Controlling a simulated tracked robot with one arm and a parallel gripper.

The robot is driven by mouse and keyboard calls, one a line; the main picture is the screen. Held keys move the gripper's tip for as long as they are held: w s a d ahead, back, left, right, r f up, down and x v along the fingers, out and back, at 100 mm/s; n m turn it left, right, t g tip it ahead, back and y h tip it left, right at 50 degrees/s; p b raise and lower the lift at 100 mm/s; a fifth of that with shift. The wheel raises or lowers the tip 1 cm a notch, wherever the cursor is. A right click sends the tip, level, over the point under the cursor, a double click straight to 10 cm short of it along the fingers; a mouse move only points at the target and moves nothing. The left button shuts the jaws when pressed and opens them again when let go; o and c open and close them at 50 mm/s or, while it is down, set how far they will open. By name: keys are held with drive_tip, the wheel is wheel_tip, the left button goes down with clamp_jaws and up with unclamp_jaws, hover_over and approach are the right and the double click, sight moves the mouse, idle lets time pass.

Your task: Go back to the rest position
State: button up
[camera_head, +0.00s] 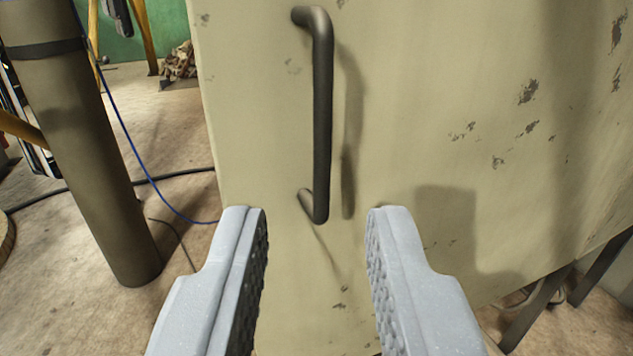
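My gripper (316,215) is open in the lower middle of the view, with its two grey, ridged fingers well apart. No object is between the fingers. A dark bar handle (322,115) stands upright on a cream panel (440,110) with chipped paint. The handle shows above the fingertips and between them in the picture. The fingers do not appear to touch the handle. How far the fingertips are from the panel, I cannot tell.
A thick brown column (80,150) stands at the left. A thin blue cable (122,120) and a black cable (165,177) run beside it. Dark legs (535,310) show under the panel at the lower right. Bare floor (175,120) lies between column and panel.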

wheel_tip(320, 180, up, 15)
drive_tip(key=w+g+h+p, duration=0.2)
drive_tip(key=h, duration=0.1)
drive_tip(key=s+a+r+y+p, duration=0.1)
drive_tip(key=s+a+r, duration=0.2)
drive_tip(key=a+r, duration=0.5)
drive_tip(key=s+a+r+y, duration=0.2)
drive_tip(key=s+a+r, duration=0.1)
drive_tip(key=a+r, duration=0.5)
drive_tip(key=shift+s+a+r+g+y+p, duration=0.2)
drive_tip(key=shift+a+g+y+p, duration=0.15)
drive_tip(key=shift+a, duration=0.9)
